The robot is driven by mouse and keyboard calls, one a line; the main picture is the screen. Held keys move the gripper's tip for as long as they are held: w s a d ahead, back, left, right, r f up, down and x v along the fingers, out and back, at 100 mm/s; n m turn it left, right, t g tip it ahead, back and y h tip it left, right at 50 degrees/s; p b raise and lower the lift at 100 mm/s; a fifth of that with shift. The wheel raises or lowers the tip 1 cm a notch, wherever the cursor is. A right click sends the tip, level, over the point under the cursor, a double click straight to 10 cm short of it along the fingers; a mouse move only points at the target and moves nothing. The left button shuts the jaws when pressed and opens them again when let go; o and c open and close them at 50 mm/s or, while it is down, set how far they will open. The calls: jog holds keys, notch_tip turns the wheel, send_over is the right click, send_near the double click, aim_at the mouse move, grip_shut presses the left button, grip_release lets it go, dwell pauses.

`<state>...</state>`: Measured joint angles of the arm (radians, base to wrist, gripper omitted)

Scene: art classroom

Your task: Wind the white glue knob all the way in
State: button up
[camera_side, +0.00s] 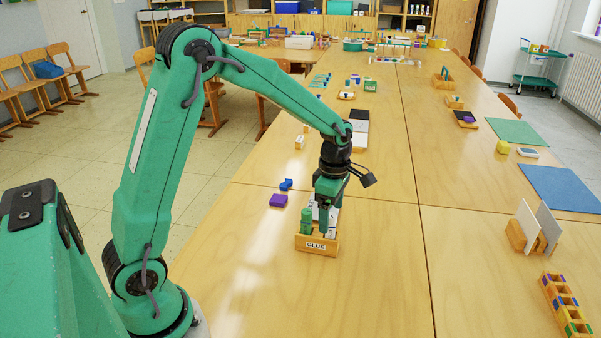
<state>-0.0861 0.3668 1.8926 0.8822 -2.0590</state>
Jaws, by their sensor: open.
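A wooden box with a "GLUE" label (299,242) stands on the table in front of my arm. A green upright item (306,222) is in its left part. White surfaces (333,214) show in the box behind and beside my gripper. I cannot tell which of them, if any, is the white glue knob. My gripper (323,222) points down over the box, with its fingers at or inside the opening. It is open. Whether it touches anything is too small to tell.
A purple block (278,201) and a blue piece (286,184) lie left of the box. A wooden stand with white panels (531,229) and a rack of coloured blocks (567,306) stand at the right. The table (385,270) right of the box is clear.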

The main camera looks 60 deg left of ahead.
jog(key=shift+m, duration=2.3)
jog(key=c, duration=1.5)
jog(key=shift+n, duration=0.3)
jog(key=n, duration=1.1)
